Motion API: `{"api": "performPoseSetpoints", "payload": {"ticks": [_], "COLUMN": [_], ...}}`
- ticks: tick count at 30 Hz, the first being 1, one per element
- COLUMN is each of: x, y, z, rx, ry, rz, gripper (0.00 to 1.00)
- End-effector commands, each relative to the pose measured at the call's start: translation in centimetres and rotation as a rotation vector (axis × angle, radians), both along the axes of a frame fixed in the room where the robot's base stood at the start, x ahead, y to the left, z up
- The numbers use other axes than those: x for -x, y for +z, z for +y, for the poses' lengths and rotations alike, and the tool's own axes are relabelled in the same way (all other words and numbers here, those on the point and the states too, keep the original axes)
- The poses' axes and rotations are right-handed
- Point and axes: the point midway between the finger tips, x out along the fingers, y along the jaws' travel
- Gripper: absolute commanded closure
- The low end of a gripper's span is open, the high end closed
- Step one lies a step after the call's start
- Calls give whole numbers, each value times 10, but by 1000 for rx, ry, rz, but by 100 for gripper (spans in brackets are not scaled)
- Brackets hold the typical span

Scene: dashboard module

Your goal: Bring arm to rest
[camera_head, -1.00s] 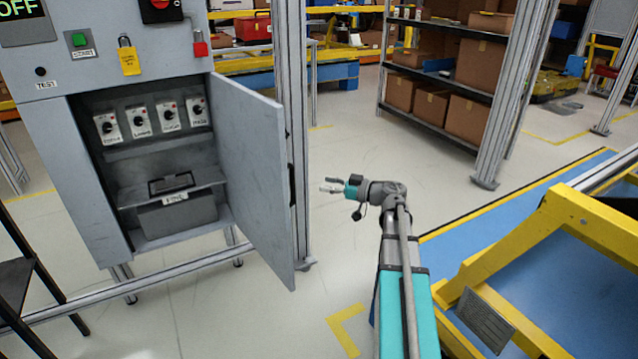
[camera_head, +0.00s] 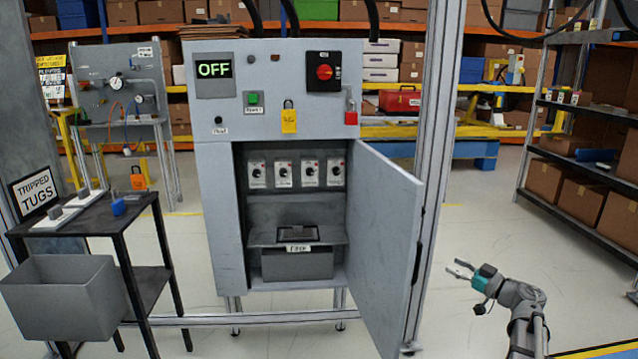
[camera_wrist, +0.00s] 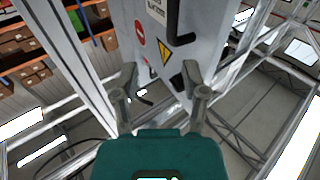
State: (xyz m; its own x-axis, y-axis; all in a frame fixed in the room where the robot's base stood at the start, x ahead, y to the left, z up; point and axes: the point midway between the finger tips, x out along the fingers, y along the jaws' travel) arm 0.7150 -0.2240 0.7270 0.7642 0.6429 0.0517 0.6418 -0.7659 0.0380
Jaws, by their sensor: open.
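My gripper (camera_head: 462,269) is open and empty, at the lower right of the head view, to the right of the cabinet's open door. In the wrist view its two fingers (camera_wrist: 165,88) stand apart with nothing between them. My arm runs down out of the picture's lower edge. The grey cabinet (camera_head: 220,190) stands in the middle with its door (camera_head: 380,235) swung open to the right. Behind the fingers, the wrist view shows a grey panel (camera_wrist: 185,25) with warning signs, apart from them.
A metal post (camera_head: 436,130) stands between the cabinet and my arm. A black table (camera_head: 95,222) with a grey bin (camera_head: 65,298) is at the left. A shelf (camera_head: 590,110) with boxes is at the right. Floor around my gripper is clear.

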Motion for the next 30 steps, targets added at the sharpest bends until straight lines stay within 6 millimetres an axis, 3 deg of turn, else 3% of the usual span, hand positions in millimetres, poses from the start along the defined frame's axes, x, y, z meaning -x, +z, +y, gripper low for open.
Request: {"api": "performPoseSetpoints", "payload": {"ticks": [9, 16, 23, 30], "x": [-32, -47, -53, -49], "y": [25, 34, 27, 3], "z": [2, -4, -11, -11], "rx": [-26, -45, -52, -40], "ry": [-285, -528, -759, -962], "rz": [-145, -180, -133, 2], "gripper": [43, 43, 43, 43]}}
